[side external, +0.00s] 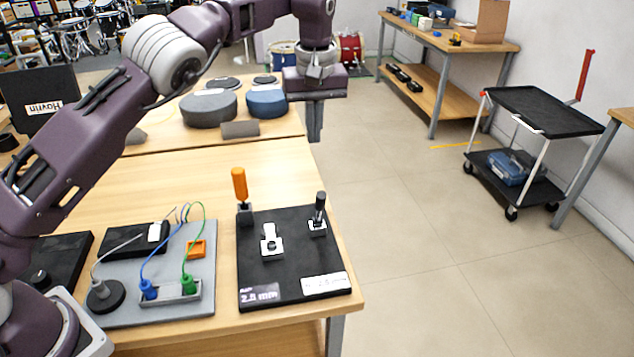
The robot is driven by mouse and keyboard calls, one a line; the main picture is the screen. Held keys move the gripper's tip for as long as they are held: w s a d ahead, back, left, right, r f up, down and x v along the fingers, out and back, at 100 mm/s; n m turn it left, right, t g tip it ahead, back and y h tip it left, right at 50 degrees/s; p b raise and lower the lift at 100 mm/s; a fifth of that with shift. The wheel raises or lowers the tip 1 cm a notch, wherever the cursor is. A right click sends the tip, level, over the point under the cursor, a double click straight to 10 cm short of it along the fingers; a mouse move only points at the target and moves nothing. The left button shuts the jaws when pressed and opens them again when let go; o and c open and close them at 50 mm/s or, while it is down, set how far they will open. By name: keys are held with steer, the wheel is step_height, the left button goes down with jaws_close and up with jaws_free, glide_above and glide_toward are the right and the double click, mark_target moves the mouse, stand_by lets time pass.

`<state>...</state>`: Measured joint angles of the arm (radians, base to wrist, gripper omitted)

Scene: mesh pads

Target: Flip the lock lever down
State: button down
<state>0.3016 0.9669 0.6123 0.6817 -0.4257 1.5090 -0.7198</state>
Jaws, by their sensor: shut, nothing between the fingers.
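A black board (293,285) lies on the near table with several fittings. An orange-handled lever (239,184) stands upright at its back left on a dark base. A black-handled lever (320,207) stands nearly upright at its back right on a white bracket. A silver latch-like fitting (269,242) sits near the middle. I cannot tell for sure which of these is the lock lever. My gripper (314,138) is shut and empty, pointing down, beyond the board near the table's right edge. It is apart from all the fittings.
Left of the board is a grey panel (140,310) with blue and green plugs and cables. Round grey (209,110) and blue (266,104) pads lie on the far table. Floor is open to the right, before a black cart (545,110).

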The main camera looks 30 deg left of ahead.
steer(key=shift+f, duration=0.2)
glide_above(319, 208)
steer(key=w+a, duration=0.2)
steer(key=shift+d+f, duration=0.1)
steer(key=shift+f, duration=5.4)
steer(key=shift+s+d, duration=0.1)
